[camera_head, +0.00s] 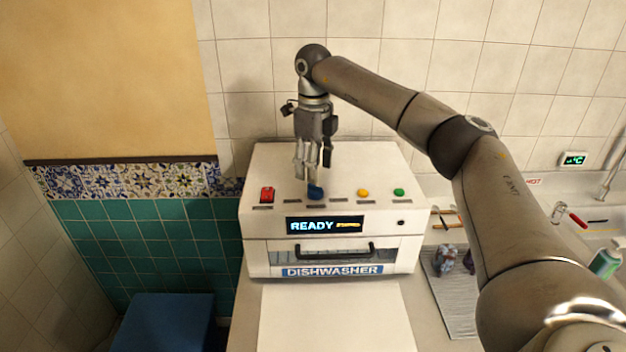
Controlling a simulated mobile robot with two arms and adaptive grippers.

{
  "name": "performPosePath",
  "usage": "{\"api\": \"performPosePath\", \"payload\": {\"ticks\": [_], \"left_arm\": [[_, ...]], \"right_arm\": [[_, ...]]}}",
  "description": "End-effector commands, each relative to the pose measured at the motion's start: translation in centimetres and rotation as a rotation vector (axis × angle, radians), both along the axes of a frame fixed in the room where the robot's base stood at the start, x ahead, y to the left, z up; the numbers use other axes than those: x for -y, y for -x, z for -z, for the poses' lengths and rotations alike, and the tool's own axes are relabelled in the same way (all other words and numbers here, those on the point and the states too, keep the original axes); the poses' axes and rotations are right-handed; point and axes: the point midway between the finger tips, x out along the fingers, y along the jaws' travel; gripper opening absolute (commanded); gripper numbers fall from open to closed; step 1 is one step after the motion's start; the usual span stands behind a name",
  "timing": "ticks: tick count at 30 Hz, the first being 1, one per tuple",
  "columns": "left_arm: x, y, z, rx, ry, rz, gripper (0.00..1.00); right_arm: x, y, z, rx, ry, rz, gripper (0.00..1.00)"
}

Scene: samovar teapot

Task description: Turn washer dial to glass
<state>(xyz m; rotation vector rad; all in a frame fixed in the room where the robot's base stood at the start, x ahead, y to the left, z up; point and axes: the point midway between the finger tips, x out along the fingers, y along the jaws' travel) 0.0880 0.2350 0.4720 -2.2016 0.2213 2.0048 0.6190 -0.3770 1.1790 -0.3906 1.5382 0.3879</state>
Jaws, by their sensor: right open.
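The white dishwasher (270,225) stands on the counter, its front facing me. Its display (325,225) reads READY in blue, with smaller yellow text beside it that I cannot make out. On its sloped top are a red switch (267,194), a blue dial (316,193), a yellow button (363,193) and a green button (399,192). My right gripper (313,170) points down just above the blue dial, with its jaws open. The fingertips are close to the dial; I cannot tell if they touch it. My left gripper is not in view.
A door with a dark handle (337,252) is on the dishwasher's front. A grey ribbed mat (457,300) with small items lies to the right, partly behind my arm. A green bottle (606,262) stands by the sink. A blue box-like object (165,322) is at lower left.

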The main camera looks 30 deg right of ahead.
Motion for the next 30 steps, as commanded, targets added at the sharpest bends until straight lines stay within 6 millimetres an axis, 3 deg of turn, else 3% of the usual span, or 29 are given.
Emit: {"api": "performPosePath", "payload": {"ticks": [9, 21, 30], "left_arm": [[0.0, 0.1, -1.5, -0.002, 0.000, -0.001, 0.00], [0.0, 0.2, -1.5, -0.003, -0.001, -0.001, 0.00], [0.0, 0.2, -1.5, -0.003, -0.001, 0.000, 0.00]], "right_arm": [[0.0, 0.0, 4.6, 0.000, -0.001, 0.000, 0.54], [-0.1, 0.0, 5.4, 0.001, -0.002, -0.001, 0.53], [-0.1, 0.0, 5.3, 0.002, -0.002, -0.001, 0.14]]}}
